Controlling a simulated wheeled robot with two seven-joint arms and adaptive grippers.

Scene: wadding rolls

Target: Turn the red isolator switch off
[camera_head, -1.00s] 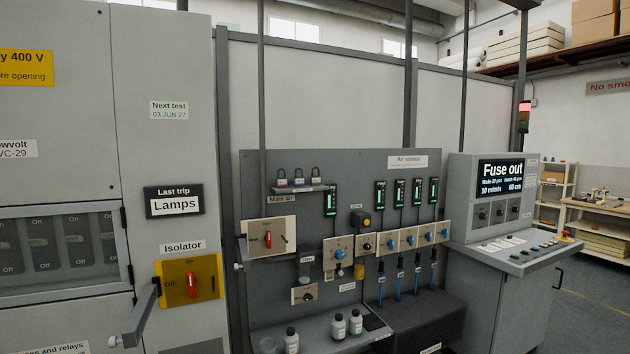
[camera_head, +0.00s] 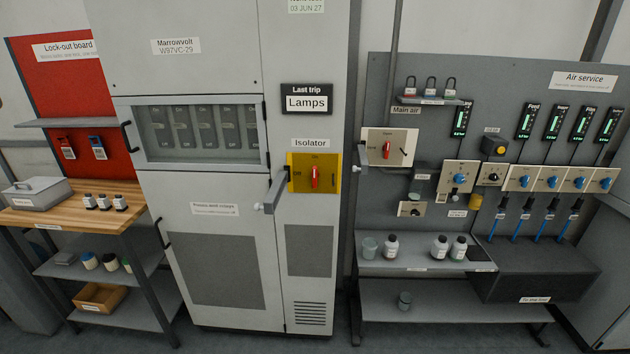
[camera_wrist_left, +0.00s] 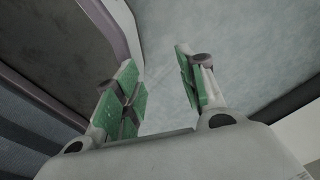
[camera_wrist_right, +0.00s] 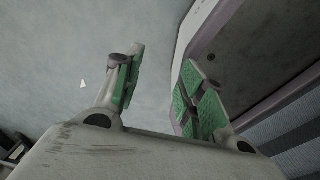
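The red isolator switch (camera_head: 315,176) sits on a yellow plate (camera_head: 329,158) on the grey cabinet, below the "Isolator" label (camera_head: 311,143). Its red handle stands about upright, in line with the "On" mark at the top; "Off" is marked at the left. A grey lever-like bar (camera_head: 272,192) sticks out from the cabinet just left of the plate. Neither gripper shows in the head view. In the left wrist view my left gripper (camera_wrist_left: 158,72) is open and empty. In the right wrist view my right gripper (camera_wrist_right: 160,75) is open and empty.
A similar red switch (camera_head: 387,149) sits on the cream Main air plate to the right. A wooden workbench (camera_head: 75,226) and a red lock-out board (camera_head: 112,95) stand left. A shelf with bottles (camera_head: 415,255) is at the lower right.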

